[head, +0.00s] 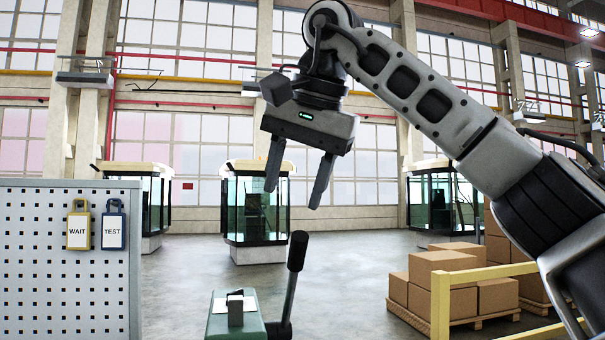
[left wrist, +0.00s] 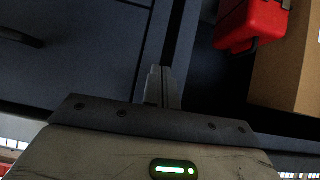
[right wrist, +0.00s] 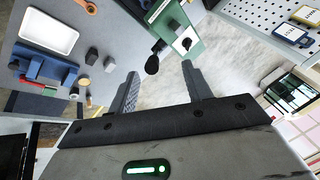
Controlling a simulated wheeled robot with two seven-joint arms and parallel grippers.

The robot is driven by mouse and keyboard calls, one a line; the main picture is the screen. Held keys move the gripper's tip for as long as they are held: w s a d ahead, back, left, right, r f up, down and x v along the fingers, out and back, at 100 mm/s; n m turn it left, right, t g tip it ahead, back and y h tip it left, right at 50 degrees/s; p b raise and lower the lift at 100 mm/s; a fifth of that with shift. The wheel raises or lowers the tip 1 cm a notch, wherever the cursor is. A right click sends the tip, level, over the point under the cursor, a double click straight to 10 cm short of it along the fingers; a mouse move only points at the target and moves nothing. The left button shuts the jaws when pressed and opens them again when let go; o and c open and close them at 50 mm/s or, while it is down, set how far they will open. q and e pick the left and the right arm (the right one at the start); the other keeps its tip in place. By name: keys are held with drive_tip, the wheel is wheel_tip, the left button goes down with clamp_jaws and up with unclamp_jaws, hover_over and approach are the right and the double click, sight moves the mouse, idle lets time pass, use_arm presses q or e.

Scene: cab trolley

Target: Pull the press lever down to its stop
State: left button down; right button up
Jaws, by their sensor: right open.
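The press lever (head: 297,250) has a black grip and stands nearly upright, leaning slightly right, beside the green press (head: 237,325). In the right wrist view the lever's black knob (right wrist: 152,65) shows beyond the fingertips, between them in the picture, with the green press (right wrist: 172,18) behind it. My right gripper (head: 293,197) is open and empty, pointing down above the lever and apart from it. My left gripper (left wrist: 160,72) shows only in the left wrist view, with its fingers together and nothing visible between them.
A pegboard panel (head: 60,270) with WAIT and TEST tags stands at left. Cardboard boxes (head: 440,275) on a pallet and a yellow rail (head: 440,305) are at right. The right wrist view shows a bench with a white tray (right wrist: 48,32) and a blue fixture (right wrist: 45,68).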

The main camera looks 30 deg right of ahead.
wheel_tip(320, 180, up, 2)
drive_tip(key=s+d+h, duration=0.1)
drive_tip(key=d, duration=0.2)
use_arm(q)
drive_tip(key=b, duration=0.1)
drive_tip(key=f+b, duration=0.1)
drive_tip(key=shift+w+d+f+b, duration=0.1)
drive_tip(key=shift+w+d+b, duration=0.1)
drive_tip(key=shift+w+b, duration=0.2)
use_arm(e)
approach(295, 263)
drive_tip(key=x, duration=0.9)
drive_tip(key=shift+w+d, duration=0.3)
drive_tip(key=shift+w, duration=0.2)
